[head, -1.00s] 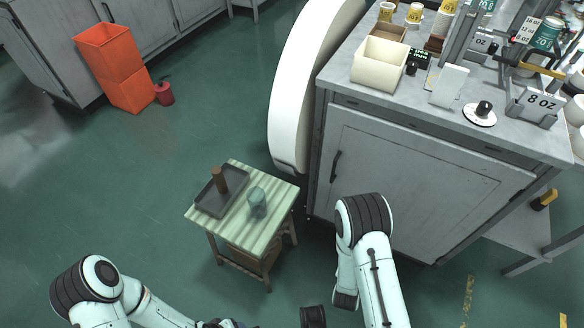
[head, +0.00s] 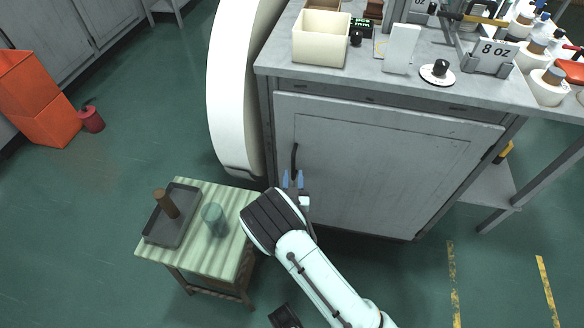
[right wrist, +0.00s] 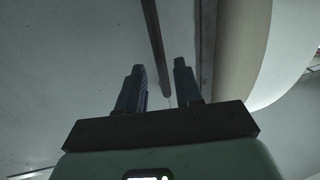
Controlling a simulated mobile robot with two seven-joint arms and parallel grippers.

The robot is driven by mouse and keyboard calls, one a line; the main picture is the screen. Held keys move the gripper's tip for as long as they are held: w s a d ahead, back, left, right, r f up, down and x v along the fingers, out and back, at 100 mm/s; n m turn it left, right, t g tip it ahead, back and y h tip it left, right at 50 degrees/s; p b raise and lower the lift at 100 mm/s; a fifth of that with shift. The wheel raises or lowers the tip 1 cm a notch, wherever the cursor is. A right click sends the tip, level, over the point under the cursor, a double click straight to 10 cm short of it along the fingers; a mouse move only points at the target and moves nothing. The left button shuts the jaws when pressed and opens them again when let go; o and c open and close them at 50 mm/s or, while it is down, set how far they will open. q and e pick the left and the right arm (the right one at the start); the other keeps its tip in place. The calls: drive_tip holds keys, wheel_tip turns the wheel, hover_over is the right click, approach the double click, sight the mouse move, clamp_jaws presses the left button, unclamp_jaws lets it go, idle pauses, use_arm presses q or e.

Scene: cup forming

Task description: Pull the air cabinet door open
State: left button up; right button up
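The grey air cabinet door (head: 375,165) is shut on the front of the workbench cabinet. Its dark vertical bar handle (head: 294,158) is near the door's left edge. My right gripper (head: 293,180) is open, with its fingers at the lower part of the handle. In the right wrist view, the handle (right wrist: 153,40) runs down between the two spread fingers of the right gripper (right wrist: 158,67). The fingers do not close on it, and I cannot tell whether either touches it.
A small striped table (head: 190,260) with a dark tray (head: 158,230) and a glass (head: 214,219) stands close left of my right arm. A white curved panel (head: 232,90) stands left of the cabinet. The floor (head: 415,285) in front of the door is mostly clear.

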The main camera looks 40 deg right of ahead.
sight(293, 169)
drive_tip(key=shift+b+x, duration=0.35)
drive_tip(key=shift+x, duration=2)
clamp_jaws()
drive_tip(key=shift+a+f, duration=0.1)
drive_tip(key=shift+a, duration=0.05)
